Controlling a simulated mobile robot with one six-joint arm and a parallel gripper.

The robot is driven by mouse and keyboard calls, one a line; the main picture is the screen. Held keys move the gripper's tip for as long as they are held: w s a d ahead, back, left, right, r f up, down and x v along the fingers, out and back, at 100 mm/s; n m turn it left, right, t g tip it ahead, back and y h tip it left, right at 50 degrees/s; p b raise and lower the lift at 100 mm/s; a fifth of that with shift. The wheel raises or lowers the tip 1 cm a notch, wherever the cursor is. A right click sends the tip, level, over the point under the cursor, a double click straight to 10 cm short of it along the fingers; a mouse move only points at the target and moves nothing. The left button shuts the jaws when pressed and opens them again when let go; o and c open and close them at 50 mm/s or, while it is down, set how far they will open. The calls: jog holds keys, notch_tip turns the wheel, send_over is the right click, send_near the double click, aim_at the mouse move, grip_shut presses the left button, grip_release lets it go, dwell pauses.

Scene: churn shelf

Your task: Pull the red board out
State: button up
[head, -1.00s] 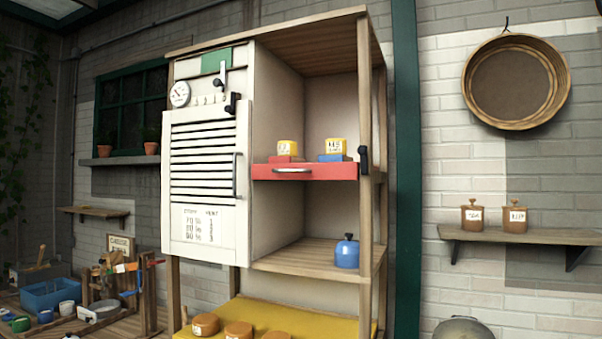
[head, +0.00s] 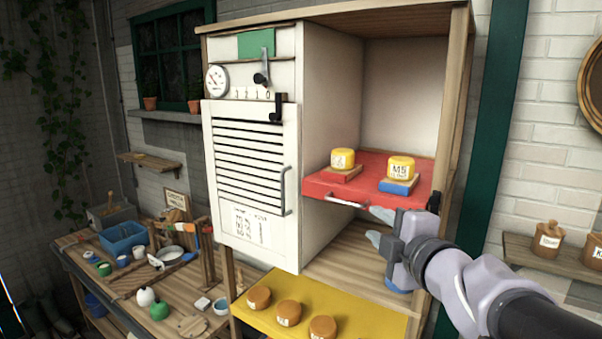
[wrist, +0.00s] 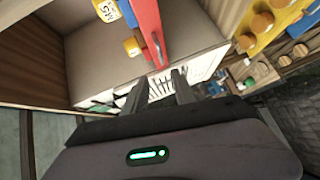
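The red board (head: 370,172) sits as a shelf in the right bay of the cabinet, with a metal bar handle (head: 346,201) on its front edge.
A black latch (head: 433,202) is on the right post beside the board. A blue pot (head: 398,287) on the wooden shelf below is mostly hidden by my gripper. A yellow lower board (head: 345,312) holds several round orange pieces. A white slatted door (head: 247,185) closes the left bay.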

aim_at(344, 203)
jog(key=x, duration=1.6)
jog(key=shift+w+a+f+p, duration=0.1)
jog(key=shift+w+f+p, duration=0.1)
jog(key=shift+p, duration=0.1)
jog(key=shift+s+r, duration=0.1)
jog(key=shift+s, duration=0.05)
grip_shut()
